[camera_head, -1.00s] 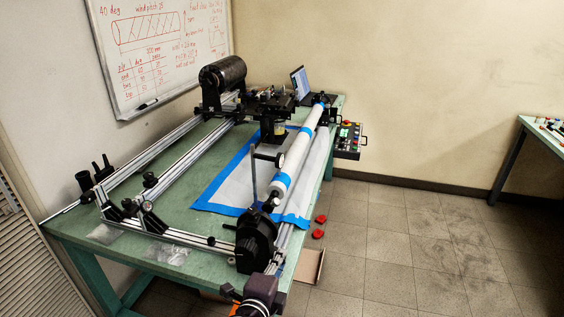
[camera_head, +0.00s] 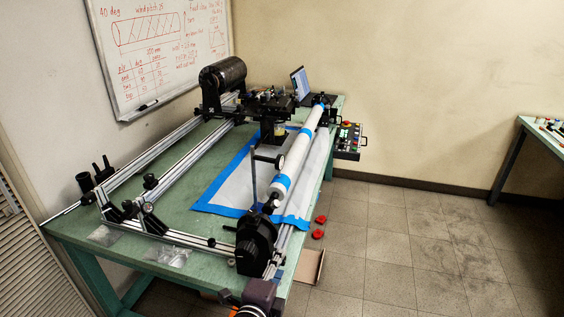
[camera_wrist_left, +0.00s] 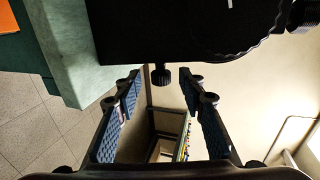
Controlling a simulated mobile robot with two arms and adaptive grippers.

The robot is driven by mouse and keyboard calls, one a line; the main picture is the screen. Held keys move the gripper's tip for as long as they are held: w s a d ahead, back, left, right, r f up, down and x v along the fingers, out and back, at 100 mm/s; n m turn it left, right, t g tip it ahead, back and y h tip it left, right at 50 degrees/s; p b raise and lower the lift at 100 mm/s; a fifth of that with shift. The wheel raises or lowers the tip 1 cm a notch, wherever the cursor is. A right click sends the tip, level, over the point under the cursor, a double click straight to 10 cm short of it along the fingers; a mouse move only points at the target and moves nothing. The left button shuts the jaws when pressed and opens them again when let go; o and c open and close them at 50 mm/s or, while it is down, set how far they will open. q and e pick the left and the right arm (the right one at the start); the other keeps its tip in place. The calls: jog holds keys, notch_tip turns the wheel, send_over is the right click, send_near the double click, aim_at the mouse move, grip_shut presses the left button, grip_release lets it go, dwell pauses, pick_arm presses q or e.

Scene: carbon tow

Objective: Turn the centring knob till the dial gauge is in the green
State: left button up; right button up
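The black headstock (camera_head: 256,240) stands at the near end of the white mandrel (camera_head: 298,150). A small dial gauge (camera_head: 280,161) sits on an upright post beside the mandrel; its reading is too small to tell. My left gripper (camera_head: 246,297) is low at the bottom edge, just in front of the headstock; its fingers are hard to make out there. In the left wrist view, my left gripper (camera_wrist_left: 160,84) is open, with its fingertips either side of a small black knob (camera_wrist_left: 161,74) under a dark body. I see no contact. My right gripper is out of view.
The green table (camera_head: 75,235) carries aluminium rails (camera_head: 160,152), a black spool (camera_head: 222,75) and a laptop (camera_head: 300,82). A control box (camera_head: 348,140) hangs at its right side. Open floor (camera_head: 400,235) lies to the right.

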pick_arm(q)
jog(key=p+v, duration=0.2)
jog(key=v, duration=0.3)
dwell(0.3)
